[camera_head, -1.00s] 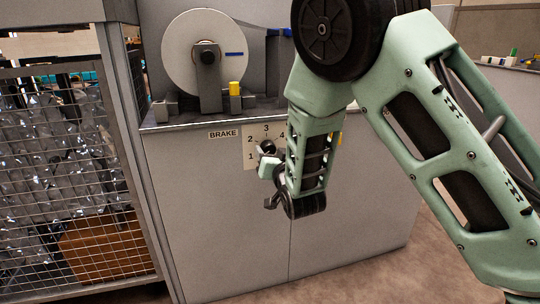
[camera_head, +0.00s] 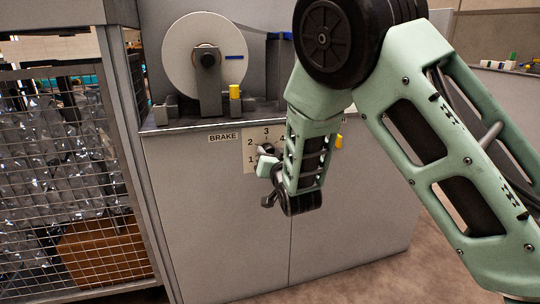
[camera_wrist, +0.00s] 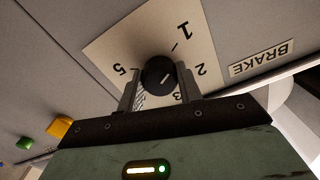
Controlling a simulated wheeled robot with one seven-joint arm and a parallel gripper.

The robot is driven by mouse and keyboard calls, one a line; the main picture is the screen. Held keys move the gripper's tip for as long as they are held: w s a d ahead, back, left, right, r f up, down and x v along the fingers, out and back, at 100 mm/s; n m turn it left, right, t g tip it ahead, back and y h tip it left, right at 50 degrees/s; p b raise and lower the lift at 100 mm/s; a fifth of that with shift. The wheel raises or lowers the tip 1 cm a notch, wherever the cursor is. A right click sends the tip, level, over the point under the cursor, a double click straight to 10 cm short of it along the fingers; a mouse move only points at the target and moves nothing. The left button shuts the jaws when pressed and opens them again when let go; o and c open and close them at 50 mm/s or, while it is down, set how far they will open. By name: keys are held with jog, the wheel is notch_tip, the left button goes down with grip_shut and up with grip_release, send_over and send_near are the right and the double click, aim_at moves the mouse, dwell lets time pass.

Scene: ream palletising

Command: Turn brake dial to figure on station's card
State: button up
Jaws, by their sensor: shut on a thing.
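The plate appears turned over there, with 1, 2 and 5 readable and 3 partly covered. In the head view my gripper (camera_head: 266,162) covers part of the plate (camera_head: 255,134). No card with a set figure is readable.
A BRAKE label (camera_head: 223,137) is beside the plate. A white reel (camera_head: 180,60) and a yellow peg (camera_head: 235,91) stand on the cabinet top. A wire cage (camera_head: 70,190) stands left. Yellow and green buttons (camera_wrist: 60,127) lie beyond the plate in the wrist view.

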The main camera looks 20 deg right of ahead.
jog(key=m+b, duration=1.2)
jog(key=m, duration=1.1)
jog(key=shift+m+b, duration=0.3)
jog(key=shift+m, duration=0.1)
dwell(0.4)
jog(key=o, duration=1)
jog(key=shift+s, duration=0.1)
